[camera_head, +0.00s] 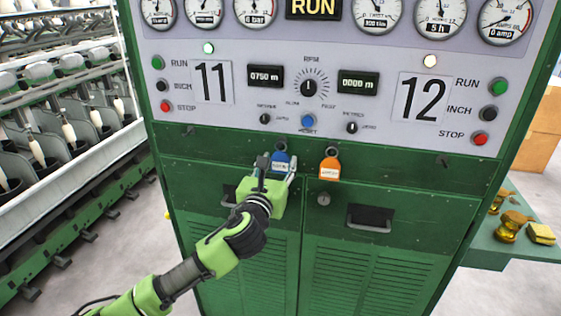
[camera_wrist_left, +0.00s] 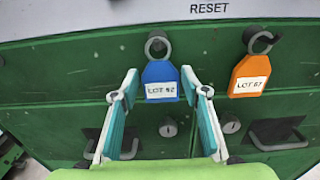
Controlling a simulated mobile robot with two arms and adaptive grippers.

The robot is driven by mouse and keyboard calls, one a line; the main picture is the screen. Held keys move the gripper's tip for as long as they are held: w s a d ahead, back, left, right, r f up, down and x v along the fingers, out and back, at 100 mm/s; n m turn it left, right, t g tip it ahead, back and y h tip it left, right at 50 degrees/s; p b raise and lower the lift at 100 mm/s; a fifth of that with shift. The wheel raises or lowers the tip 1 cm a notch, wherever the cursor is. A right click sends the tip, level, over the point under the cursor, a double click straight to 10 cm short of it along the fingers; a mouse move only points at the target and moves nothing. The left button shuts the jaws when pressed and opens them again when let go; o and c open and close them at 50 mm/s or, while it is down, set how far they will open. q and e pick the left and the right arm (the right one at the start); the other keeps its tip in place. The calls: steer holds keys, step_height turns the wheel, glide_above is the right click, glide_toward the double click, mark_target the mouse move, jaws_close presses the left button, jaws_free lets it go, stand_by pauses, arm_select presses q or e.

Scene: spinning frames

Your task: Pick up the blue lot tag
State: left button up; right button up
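The blue lot tag (camera_head: 280,161) hangs by a ring on the green front of the machine cabinet, just below the control panel. In the left wrist view the blue tag (camera_wrist_left: 160,72) shows a white label reading LOT 52. My left gripper (camera_head: 274,163) is in front of it, fingers apart. In the left wrist view the open fingers (camera_wrist_left: 160,85) stand to either side of the tag's lower part, with visible space around it. I cannot tell whether they have reached its depth. My right gripper is not in view.
An orange lot tag (camera_head: 329,168) hangs just right of the blue one and reads LOT 57 in the wrist view. Cabinet handles (camera_head: 370,218) and a lock (camera_head: 323,199) lie below. A green shelf (camera_head: 525,240) with brass parts is at right. Spinning frames (camera_head: 60,130) stand at left.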

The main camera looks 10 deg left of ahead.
arm_select(q)
steer(key=c, duration=0.4)
steer(key=shift+r, duration=0.4)
steer(key=shift+s+r+b, duration=0.2)
steer(key=shift+s+b, duration=0.8)
steer(key=shift+s, duration=3.55)
steer(key=shift+s+r+b, duration=0.15)
steer(key=shift+s+b, duration=0.8)
steer(key=shift+s, duration=3.55)
steer(key=shift+w, duration=0.1)
